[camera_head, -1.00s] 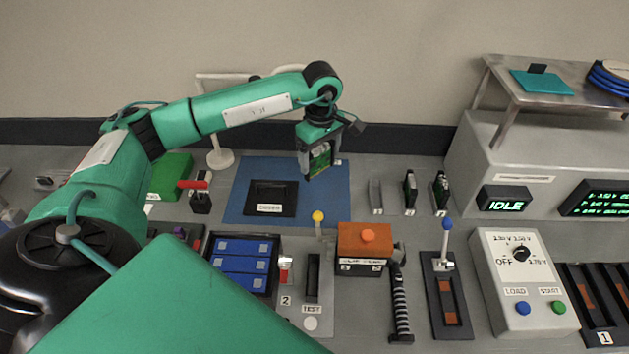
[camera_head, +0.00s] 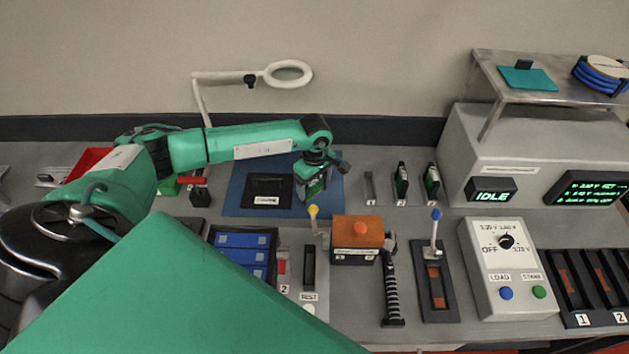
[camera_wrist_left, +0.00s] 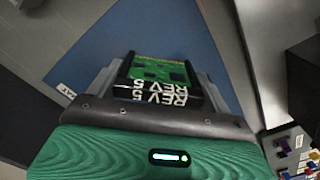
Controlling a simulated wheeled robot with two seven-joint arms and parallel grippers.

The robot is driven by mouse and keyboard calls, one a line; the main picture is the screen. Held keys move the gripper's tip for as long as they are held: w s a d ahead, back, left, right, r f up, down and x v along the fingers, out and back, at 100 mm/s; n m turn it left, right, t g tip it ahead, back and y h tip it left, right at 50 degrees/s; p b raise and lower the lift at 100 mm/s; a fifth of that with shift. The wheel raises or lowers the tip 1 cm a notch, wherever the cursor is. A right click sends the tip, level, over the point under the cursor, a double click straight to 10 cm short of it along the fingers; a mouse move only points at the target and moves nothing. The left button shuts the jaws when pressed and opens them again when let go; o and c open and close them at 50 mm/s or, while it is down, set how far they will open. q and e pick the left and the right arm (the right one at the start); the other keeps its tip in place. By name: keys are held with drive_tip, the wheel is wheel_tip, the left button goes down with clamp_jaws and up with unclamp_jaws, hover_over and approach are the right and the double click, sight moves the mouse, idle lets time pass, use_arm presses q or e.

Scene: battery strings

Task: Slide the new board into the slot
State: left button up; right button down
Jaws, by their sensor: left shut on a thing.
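My left gripper (camera_head: 312,192) is shut on a green circuit board and points down over the right part of the blue mat (camera_head: 236,196). In the left wrist view the green board (camera_wrist_left: 158,70) sits between the fingers, its black edge marked "REV 5". A black slotted holder (camera_head: 267,190) with a white label lies on the mat, left of the gripper. A test slot (camera_head: 308,268) labelled "TEST" is nearer the front. My right gripper is not in view.
A magnifier lamp (camera_head: 289,74) is behind. A blue-knobbed lever (camera_head: 435,235) and a grey control box (camera_head: 507,265) stand at the right.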

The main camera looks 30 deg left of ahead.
use_arm(q)
drive_tip(key=shift+f, duration=0.15)
drive_tip(key=o, duration=0.9)
drive_tip(key=shift+o, duration=0.2)
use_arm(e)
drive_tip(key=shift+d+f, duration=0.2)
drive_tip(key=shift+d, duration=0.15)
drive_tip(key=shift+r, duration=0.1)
